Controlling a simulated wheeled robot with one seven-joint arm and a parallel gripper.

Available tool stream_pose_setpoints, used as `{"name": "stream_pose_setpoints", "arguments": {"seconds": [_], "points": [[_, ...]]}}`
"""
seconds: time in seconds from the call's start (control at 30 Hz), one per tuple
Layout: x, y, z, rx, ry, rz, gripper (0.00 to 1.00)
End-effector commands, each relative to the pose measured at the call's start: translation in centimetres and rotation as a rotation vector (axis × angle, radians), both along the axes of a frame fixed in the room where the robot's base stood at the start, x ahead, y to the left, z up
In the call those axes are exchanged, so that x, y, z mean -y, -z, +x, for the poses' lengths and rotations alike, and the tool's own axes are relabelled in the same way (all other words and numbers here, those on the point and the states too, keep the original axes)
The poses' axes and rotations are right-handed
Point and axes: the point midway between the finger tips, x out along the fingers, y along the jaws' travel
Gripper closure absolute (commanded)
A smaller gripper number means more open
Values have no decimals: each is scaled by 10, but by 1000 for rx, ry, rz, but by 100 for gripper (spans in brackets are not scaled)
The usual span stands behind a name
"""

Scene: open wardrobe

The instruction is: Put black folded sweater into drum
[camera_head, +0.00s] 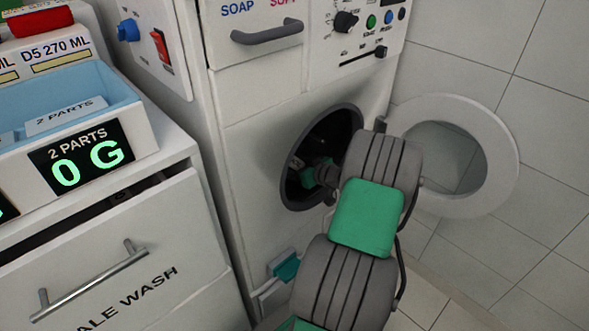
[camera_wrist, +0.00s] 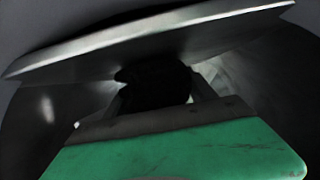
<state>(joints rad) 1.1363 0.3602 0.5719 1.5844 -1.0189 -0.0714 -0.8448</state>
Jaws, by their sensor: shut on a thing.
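The drum (camera_head: 335,128) is behind the round, dark-rimmed opening in the front of the white washing machine. My arm reaches through this opening, and my gripper (camera_wrist: 158,98) is inside, seen in the wrist view. It is shut on a black, soft-looking thing, the black folded sweater (camera_wrist: 153,78), which shows as a dark lump between the fingers. Its folds cannot be made out. Dark, curved metal drum walls surround it in the wrist view. In the head view, the arm and the shadow hide the fingertips and the sweater.
The round door (camera_head: 507,165) stands open on the right, close to my arm. A pale ridge or plate (camera_wrist: 150,36) crosses the wrist view just above the gripper. A drawer cabinet (camera_head: 165,235) with a scale and blue tray (camera_head: 85,88) stands left.

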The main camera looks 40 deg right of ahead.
Motion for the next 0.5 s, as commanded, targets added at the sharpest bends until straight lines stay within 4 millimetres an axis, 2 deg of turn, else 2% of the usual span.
{"name": "stream_pose_setpoints", "arguments": {"seconds": [0.23, 0.27, 0.5], "points": [[1, 3, -1, 0, 2, -1, 78], [1, 2, -1, 0, 2, -1, 34], [1, 1, -1, 0, 2, 0, 15]]}}
